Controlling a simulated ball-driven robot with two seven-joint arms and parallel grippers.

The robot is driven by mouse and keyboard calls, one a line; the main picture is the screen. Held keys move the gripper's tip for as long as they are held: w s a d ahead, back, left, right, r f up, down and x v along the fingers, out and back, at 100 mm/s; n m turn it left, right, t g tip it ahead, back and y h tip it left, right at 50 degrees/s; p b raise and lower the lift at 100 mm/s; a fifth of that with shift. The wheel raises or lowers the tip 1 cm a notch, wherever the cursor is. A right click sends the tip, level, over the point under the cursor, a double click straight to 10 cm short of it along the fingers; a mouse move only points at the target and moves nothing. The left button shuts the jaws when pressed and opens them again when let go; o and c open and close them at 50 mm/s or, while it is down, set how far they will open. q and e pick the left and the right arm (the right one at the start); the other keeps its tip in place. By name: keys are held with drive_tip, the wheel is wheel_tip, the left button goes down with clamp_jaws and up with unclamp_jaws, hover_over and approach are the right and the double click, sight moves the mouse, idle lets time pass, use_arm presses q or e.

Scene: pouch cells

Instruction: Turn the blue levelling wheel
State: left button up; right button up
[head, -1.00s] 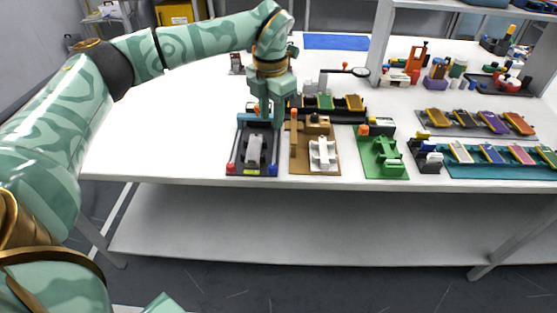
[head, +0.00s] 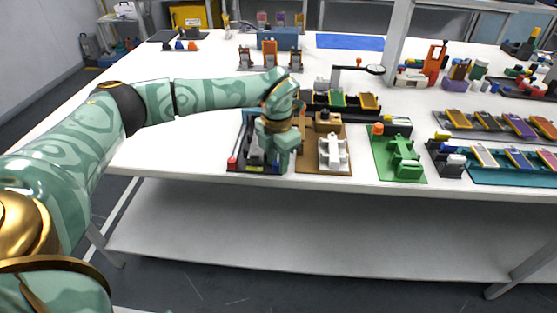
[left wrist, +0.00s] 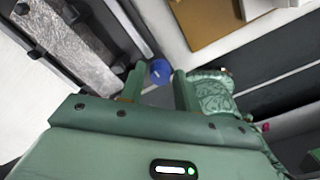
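The blue levelling wheel (left wrist: 159,72) shows in the left wrist view at the corner of a dark fixture. My left gripper (left wrist: 160,78) has its two fingers apart, one on each side of the wheel as seen from the wrist. I cannot tell whether either finger touches it. The red wheel (head: 232,162) shows at the front left corner. A grey block (left wrist: 75,45) lies on the fixture. My right gripper is not in view.
A brown fixture with a white part (head: 333,152) stands close to the right, then a green fixture (head: 401,160). The table's front edge (head: 300,187) is just before them. The table left of the black fixture (head: 170,145) is clear.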

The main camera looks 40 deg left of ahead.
use_arm(q)
clamp_jaws()
drive_tip(key=shift+r, duration=0.1)
